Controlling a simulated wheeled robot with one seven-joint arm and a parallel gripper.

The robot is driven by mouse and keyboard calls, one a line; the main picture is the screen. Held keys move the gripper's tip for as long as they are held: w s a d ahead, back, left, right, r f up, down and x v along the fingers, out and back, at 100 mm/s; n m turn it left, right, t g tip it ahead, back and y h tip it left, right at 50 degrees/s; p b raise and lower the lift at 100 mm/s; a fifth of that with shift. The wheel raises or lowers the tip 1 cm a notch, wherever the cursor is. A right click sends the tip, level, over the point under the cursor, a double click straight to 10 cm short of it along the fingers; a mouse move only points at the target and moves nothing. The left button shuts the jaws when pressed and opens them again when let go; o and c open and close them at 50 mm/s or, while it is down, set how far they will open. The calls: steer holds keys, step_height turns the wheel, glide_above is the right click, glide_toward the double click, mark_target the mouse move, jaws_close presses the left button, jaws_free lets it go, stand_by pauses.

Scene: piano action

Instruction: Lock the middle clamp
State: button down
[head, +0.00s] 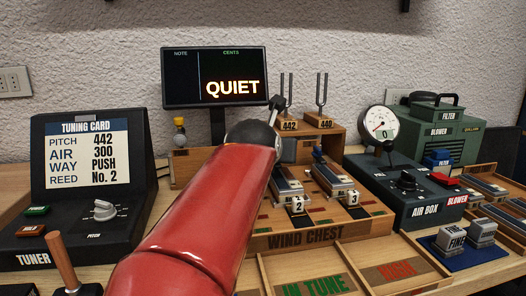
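The wind chest (306,238) stands in the middle of the bench, its left part hidden behind my red arm. Two sloped units show on it, marked 2 (297,204) and 3 (351,197). A small dark blue upright piece (318,155) stands at the back of unit 3; I cannot tell whether it is a clamp lever. No clamp at unit 2 can be made out clearly, so its state is not readable. My red arm reaches forward over the left of the chest, ending in a dark round joint. My gripper's fingers are not visible.
The tuner (72,235) is at left, the air box (420,200) with gauge (379,128) at right. Tuning forks (321,95) stand behind the chest; the screen (215,77) reads QUIET. Trays marked IN TUNE (318,286) and another label lie in front.

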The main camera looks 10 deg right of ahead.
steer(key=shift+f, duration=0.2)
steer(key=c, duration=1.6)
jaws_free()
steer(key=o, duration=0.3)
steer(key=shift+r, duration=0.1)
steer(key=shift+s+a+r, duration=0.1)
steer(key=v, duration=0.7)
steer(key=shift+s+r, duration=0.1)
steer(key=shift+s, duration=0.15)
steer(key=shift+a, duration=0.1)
